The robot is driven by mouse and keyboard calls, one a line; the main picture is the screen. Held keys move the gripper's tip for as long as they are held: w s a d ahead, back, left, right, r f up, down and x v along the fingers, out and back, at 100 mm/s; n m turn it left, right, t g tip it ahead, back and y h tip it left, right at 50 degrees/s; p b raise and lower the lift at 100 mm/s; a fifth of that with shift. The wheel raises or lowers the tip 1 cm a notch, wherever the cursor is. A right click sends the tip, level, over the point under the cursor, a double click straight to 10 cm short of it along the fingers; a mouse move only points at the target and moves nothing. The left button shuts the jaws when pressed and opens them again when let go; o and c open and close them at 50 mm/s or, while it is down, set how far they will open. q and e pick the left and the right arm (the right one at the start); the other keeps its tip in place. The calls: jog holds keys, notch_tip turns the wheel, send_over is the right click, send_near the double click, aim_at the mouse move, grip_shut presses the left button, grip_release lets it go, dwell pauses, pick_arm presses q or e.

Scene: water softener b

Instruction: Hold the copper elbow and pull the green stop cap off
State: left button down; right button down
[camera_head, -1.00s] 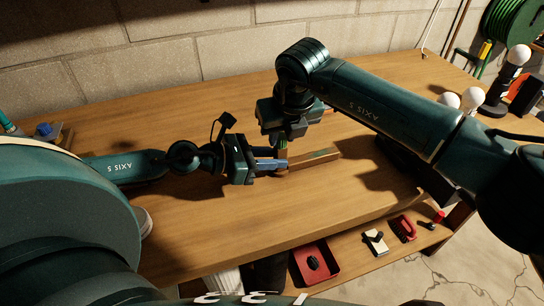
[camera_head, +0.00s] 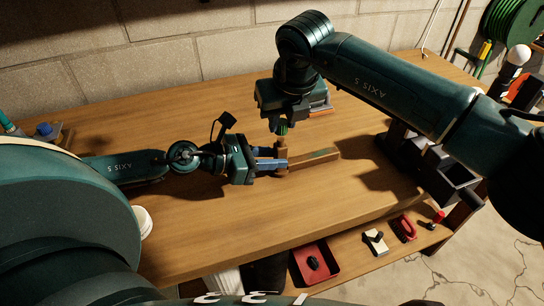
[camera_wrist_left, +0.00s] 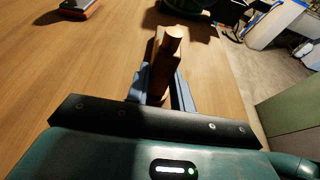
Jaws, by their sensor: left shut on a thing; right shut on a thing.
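The copper elbow (camera_head: 282,148) stands at the near end of a wooden strip (camera_head: 316,160) on the bench. My left gripper (camera_head: 272,164) is shut on the elbow low down, from the left. In the left wrist view, the elbow (camera_wrist_left: 171,46) stands up beyond the blue-grey fingers (camera_wrist_left: 160,88), and its top end is bare copper. The green stop cap (camera_head: 282,128) is between the fingertips of my right gripper (camera_head: 281,124), which points down and is shut on it. The cap is just above the elbow's top end, apart from it. The fingers hide part of the cap.
A block wall (camera_head: 180,65) runs behind the bench (camera_head: 215,225). A red tray (camera_head: 322,272) and a red-handled item (camera_head: 404,228) lie on the lower shelf. A blue-topped item (camera_head: 44,130) stands at the far left.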

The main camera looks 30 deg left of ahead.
pick_arm(q)
jog(key=shift+s+f, duration=0.15)
jog(key=shift+f, duration=0.05)
pick_arm(e)
jog(key=shift+r, duration=1)
jog(key=w+d+r, duration=0.4)
jog(key=r, duration=0.2)
jog(key=shift+w, duration=0.3)
pick_arm(q)
jog(key=c, duration=1.1)
grip_release()
jog(key=shift+r, duration=0.15)
pick_arm(e)
jog(key=shift+a, duration=0.1)
pick_arm(q)
jog(key=shift+v, duration=5.9)
